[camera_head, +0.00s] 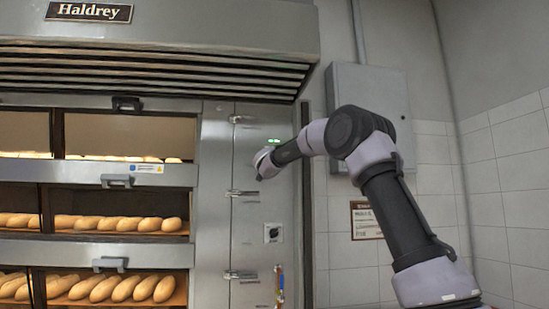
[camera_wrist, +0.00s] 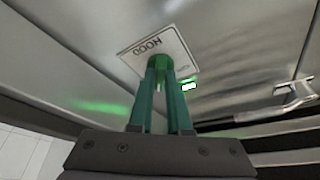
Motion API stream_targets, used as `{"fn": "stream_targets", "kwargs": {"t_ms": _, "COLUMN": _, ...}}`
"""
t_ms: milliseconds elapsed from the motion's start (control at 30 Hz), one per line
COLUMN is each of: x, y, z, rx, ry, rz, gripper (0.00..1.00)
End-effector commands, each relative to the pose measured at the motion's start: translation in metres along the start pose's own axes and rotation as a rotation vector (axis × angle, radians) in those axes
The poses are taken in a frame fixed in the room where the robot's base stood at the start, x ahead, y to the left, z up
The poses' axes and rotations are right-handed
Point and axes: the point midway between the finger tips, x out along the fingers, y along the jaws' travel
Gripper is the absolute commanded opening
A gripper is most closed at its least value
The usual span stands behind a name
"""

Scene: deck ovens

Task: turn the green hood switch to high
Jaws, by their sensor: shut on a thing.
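The green hood switch (camera_wrist: 158,61) is on a pale plate marked HOOD (camera_wrist: 150,46), which appears upside down in the wrist view. My gripper (camera_wrist: 159,76) is shut on the switch, one finger on each side of it. The fingers hide most of the switch, so I cannot tell which setting it points to. In the head view my gripper (camera_head: 263,163) is at the upper part of the steel control panel (camera_head: 249,206), and my wrist hides the switch there.
A small lit green display (camera_head: 273,141) is just above my gripper. A black knob (camera_head: 273,233) is lower on the panel. Deck ovens with bread loaves (camera_head: 122,224) are to the left, under the slatted hood (camera_head: 160,62). A grey wall cabinet (camera_head: 371,92) is behind my arm.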

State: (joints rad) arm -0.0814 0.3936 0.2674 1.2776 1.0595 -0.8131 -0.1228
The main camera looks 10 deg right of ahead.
Motion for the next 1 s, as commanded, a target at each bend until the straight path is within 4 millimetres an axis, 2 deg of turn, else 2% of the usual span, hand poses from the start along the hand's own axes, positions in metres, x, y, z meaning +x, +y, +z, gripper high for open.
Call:
{"fn": "stream_targets", "kwargs": {"t_ms": 333, "x": 0.0001, "y": -0.0003, "z": 0.0017, "rx": 0.124, "ry": -0.002, "rz": 0.054, "gripper": 0.0}}
{"fn": "stream_targets", "kwargs": {"t_ms": 867, "x": 0.0003, "y": -0.0003, "z": 0.0014, "rx": 0.146, "ry": -0.002, "rz": 0.062, "gripper": 0.0}}
{"fn": "stream_targets", "kwargs": {"t_ms": 900, "x": 0.0003, "y": -0.0003, "z": 0.0014, "rx": 0.146, "ry": -0.002, "rz": 0.062, "gripper": 0.24}}
{"fn": "stream_targets", "kwargs": {"t_ms": 967, "x": 0.0003, "y": -0.0003, "z": 0.0014, "rx": 0.145, "ry": -0.002, "rz": 0.062, "gripper": 0.46}}
{"fn": "stream_targets", "kwargs": {"t_ms": 1000, "x": 0.0003, "y": -0.0004, "z": 0.0013, "rx": 0.145, "ry": -0.002, "rz": 0.062, "gripper": 0.46}}
